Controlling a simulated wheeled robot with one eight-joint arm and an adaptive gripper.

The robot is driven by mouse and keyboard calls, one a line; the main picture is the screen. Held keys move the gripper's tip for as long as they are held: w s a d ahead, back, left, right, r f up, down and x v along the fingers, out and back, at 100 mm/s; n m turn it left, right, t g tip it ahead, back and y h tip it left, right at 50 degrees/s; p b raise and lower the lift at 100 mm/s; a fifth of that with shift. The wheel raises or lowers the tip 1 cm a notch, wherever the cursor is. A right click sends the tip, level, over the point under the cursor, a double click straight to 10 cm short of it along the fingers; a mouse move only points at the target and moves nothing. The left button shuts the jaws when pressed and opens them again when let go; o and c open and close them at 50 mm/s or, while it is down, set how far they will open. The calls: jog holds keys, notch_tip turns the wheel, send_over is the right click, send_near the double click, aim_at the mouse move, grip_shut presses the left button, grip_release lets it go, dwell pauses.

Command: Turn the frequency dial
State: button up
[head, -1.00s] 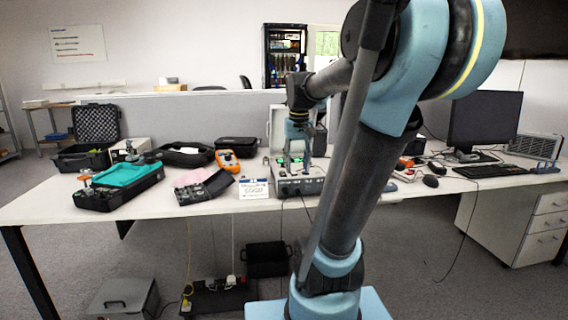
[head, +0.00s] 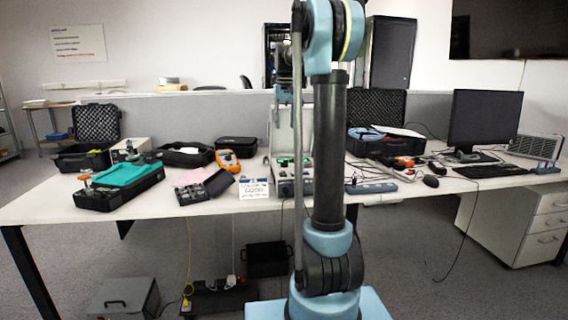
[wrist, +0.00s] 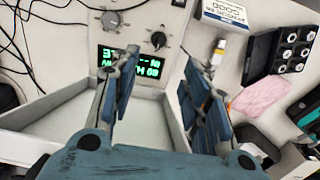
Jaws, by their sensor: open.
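The calibrator unit (head: 285,188) stands on the table, partly behind my arm in the head view. I cannot read which one is the frequency dial. My gripper (wrist: 163,92) is open and empty, its two blue fingers spread wide. It is apart from the panel, with the dial and knob beyond the fingertips. Part of the display is hidden by the left finger.
A monitor (head: 484,120) and keyboard are at right. Dark cables lie beside the panel.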

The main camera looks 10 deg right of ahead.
aim_at(284, 163)
notch_tip(284, 163, down, 17)
jog(key=shift+w+f, duration=0.1)
jog(key=shift+f, duration=0.1)
dwell(0.5)
jog(key=c, duration=1)
